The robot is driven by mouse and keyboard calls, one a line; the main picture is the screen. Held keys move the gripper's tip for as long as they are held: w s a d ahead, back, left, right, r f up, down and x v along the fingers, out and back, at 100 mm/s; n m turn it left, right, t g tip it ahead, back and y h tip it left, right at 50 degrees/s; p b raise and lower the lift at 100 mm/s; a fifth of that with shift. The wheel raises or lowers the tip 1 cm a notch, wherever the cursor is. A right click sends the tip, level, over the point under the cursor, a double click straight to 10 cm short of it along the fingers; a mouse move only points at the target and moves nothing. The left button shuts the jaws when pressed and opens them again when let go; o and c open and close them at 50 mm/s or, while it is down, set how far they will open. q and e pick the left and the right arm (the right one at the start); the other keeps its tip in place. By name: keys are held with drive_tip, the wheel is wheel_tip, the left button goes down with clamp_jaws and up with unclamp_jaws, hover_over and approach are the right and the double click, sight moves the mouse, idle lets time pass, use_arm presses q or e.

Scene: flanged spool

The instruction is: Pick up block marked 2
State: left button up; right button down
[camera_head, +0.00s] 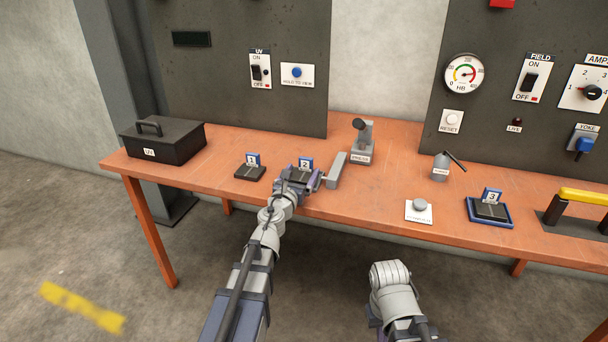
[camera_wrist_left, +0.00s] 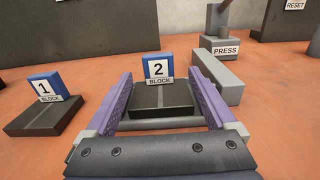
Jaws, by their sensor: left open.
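The block marked 2 (camera_head: 304,171) is a dark flat block on the orange table, with a blue tag behind it showing a 2. In the left wrist view the dark block (camera_wrist_left: 162,97) sits between the two purple fingers of my left gripper (camera_wrist_left: 162,105). My left gripper also shows in the head view (camera_head: 306,178), its fingers spread on either side of the block. The gripper is open, and the wrist view shows no clear grip on the block. My right arm shows at the lower right of the head view, but its fingers are not visible.
The block marked 1 (camera_head: 250,172) lies left of the gripper. A grey bar (camera_head: 336,170) and the press (camera_head: 361,145) stand close on the right. The block marked 3 (camera_head: 490,209) sits in a blue tray (camera_head: 475,219). A black UV box (camera_head: 164,141) is at far left.

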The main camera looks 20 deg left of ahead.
sight(305, 164)
use_arm(q)
drive_tip(key=w, duration=0.4)
drive_tip(key=shift+w, duration=0.35)
drive_tip(key=shift+c, duration=0.3)
clamp_jaws()
idle(0.4)
